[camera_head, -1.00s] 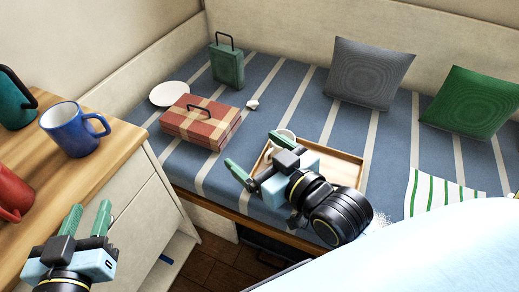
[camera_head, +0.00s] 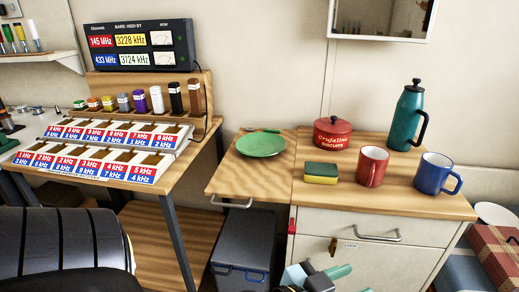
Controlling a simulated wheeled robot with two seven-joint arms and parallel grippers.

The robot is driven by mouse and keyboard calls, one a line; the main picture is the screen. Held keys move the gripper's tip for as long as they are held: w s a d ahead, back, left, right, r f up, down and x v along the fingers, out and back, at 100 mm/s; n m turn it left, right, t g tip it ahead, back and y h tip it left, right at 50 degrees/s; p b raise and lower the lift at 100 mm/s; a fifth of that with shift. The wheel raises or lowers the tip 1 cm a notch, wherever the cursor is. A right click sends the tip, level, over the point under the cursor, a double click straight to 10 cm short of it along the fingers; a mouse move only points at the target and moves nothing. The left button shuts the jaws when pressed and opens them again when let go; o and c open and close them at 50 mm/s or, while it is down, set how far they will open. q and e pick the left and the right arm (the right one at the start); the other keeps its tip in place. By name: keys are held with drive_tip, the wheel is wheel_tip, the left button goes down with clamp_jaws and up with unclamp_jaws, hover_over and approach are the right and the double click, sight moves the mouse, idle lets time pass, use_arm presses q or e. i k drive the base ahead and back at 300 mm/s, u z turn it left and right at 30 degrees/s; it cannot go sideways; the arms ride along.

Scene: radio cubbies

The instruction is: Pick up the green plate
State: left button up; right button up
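The green plate (camera_head: 261,145) lies flat on the wooden fold-out leaf at the left end of the cabinet top, with nothing on it. My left gripper (camera_head: 352,281) is at the bottom edge, low in front of the white cabinet and well below and right of the plate. Its two green fingers stand apart, with nothing seen between them; part of it is cut off by the frame. My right gripper is out of view.
A green-yellow sponge (camera_head: 321,173), red tin (camera_head: 332,132), red mug (camera_head: 371,167), blue mug (camera_head: 434,174) and teal flask (camera_head: 406,118) stand right of the plate. A desk with a radio (camera_head: 140,45) is at left. A dark bin (camera_head: 243,245) stands below the leaf.

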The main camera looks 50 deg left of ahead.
sight(261, 144)
drive_tip(key=z, duration=0.65)
drive_tip(key=i, duration=0.35)
drive_tip(key=u, duration=4.55)
drive_tip(key=i, duration=0.85)
drive_tip(key=z, duration=2.55)
